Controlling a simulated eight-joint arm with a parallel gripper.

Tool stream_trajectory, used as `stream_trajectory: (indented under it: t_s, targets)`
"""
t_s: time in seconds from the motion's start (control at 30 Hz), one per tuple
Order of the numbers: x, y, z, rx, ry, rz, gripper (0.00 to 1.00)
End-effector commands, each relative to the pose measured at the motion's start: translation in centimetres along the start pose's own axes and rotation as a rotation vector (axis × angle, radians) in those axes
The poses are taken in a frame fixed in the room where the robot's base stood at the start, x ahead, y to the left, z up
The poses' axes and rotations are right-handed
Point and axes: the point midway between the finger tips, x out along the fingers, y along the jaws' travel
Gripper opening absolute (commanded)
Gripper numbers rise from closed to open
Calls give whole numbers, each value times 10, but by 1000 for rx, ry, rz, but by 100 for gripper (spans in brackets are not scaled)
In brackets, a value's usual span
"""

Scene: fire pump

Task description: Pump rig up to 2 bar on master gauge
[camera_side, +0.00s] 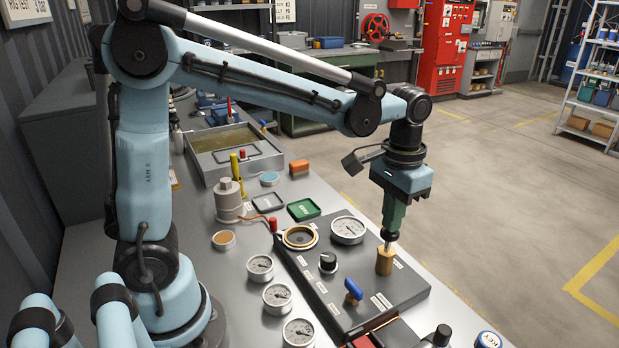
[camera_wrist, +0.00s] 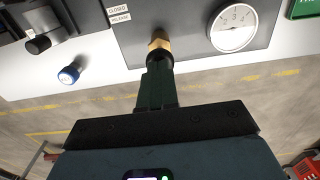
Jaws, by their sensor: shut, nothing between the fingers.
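The rig plate (camera_side: 325,284) lies on the grey bench and carries the large round gauge (camera_side: 348,230), whose dial also shows in the wrist view (camera_wrist: 233,27); I cannot read its pressure surely. A brass cylinder (camera_side: 385,263) stands upright near the plate's right edge, and brass also shows in the wrist view (camera_wrist: 159,42). Whether the fingers touch that end I cannot tell. A blue valve handle (camera_side: 353,291) and a black knob (camera_side: 327,262) are on the plate.
Several smaller gauges (camera_side: 277,298) stand left of the plate. A blue-topped round item (camera_side: 488,340) is at the front right. The floor right of the bench is clear.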

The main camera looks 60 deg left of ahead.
Motion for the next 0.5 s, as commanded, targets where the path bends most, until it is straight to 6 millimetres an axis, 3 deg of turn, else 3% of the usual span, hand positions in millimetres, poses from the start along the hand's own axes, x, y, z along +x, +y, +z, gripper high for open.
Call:
stream_trajectory:
  t_s: [0.5]
  targets:
    - [19, 0, 0, 0, 0, 0, 0]
